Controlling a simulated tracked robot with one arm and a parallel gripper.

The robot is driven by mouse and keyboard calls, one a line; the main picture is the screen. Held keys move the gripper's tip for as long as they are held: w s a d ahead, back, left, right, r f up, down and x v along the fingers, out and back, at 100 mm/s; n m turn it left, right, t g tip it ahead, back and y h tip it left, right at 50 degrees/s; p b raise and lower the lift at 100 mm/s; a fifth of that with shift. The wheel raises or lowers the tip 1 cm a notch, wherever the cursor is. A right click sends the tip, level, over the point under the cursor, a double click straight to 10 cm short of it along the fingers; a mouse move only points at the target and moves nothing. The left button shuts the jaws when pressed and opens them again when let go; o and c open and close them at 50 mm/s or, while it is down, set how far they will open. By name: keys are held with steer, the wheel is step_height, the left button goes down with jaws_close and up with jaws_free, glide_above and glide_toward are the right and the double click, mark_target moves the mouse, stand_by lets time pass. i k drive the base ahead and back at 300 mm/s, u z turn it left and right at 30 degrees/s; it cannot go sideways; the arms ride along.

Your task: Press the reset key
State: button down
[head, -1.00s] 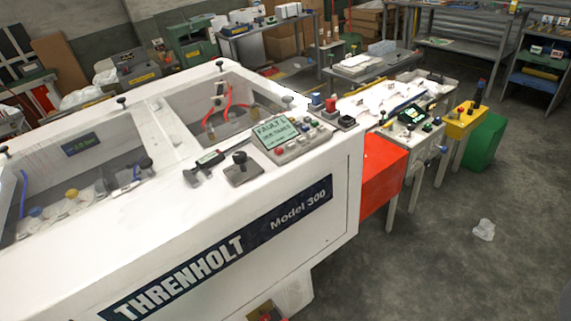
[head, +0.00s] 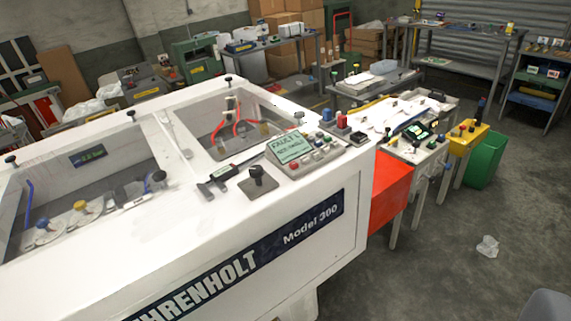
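A control panel with a pale green display (head: 291,146) sits on top of the white Threnholt Model 300 machine (head: 270,265). The display's top line seems to read FAULT; the line below is too small to read. A group of small coloured keys (head: 316,156) lies beside and below the display. Their labels are too small to read, so I cannot tell which is the reset key.
A black joystick (head: 257,178) stands left of the panel, and red and blue knobs (head: 335,120) stand behind it. An orange-red box (head: 389,185) adjoins the machine's right end. Crumpled plastic (head: 487,246) lies on open floor at right.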

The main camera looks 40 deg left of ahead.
mark_target(294, 165)
steer(key=i, duration=0.9)
steer(key=z, duration=0.05)
